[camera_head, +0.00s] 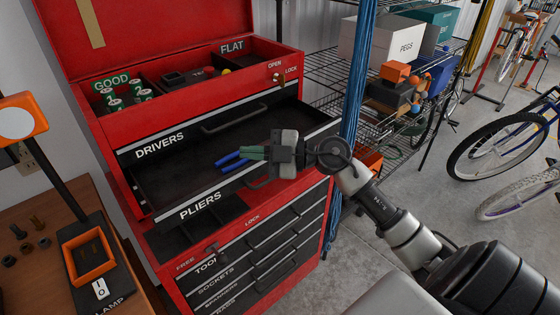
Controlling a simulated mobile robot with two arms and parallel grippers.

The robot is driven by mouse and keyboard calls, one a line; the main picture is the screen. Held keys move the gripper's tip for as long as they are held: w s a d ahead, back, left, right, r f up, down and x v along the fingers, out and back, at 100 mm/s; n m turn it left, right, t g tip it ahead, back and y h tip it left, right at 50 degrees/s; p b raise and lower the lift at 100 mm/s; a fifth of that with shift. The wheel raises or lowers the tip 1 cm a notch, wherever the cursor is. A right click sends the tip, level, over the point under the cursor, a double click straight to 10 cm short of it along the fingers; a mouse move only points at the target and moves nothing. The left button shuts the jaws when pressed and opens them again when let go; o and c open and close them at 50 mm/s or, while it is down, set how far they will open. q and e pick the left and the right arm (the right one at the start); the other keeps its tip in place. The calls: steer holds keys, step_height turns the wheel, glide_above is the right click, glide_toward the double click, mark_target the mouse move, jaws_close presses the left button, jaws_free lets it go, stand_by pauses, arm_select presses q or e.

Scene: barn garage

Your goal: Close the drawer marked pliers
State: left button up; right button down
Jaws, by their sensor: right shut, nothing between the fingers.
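The red tool chest (250,222) stands in the middle of the view. Its drawer marked PLIERS (205,204) is pulled out, and its dark floor shows. Blue-handled pliers (230,157) lie in the drawer, with the head end beside or behind my gripper. My right gripper (274,155) is shut, at the drawer's front edge near its black handle (263,184). It partly covers the front panel and handle, so I cannot tell whether it touches them. The drawer marked DRIVERS (160,146) above is shut. My left gripper is not in view.
A wooden bench (45,280) with an orange lamp stands at the left. A wire shelf (335,75) with boxes stands behind at the right, with blue cords (358,90) hanging beside the chest. Bicycles (500,150) stand far right. Concrete floor (345,255) is bare right of the chest.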

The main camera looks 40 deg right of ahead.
steer(key=s+d+f+m+g+h, duration=0.1)
steer(key=d+f+m+g+h, duration=0.15)
steer(key=d+g+h, duration=0.85)
steer(key=w+a+f+t+y+p, duration=0.1)
steer(key=w+f+t+y+p, duration=0.1)
steer(key=w+f+t, duration=0.2)
step_height(320, 180, down, 3)
steer(key=shift+a+f+t+p, duration=0.1)
steer(key=shift+a+t+p, duration=0.05)
steer(key=shift+t+p, duration=0.25)
steer(key=shift+w, duration=0.1)
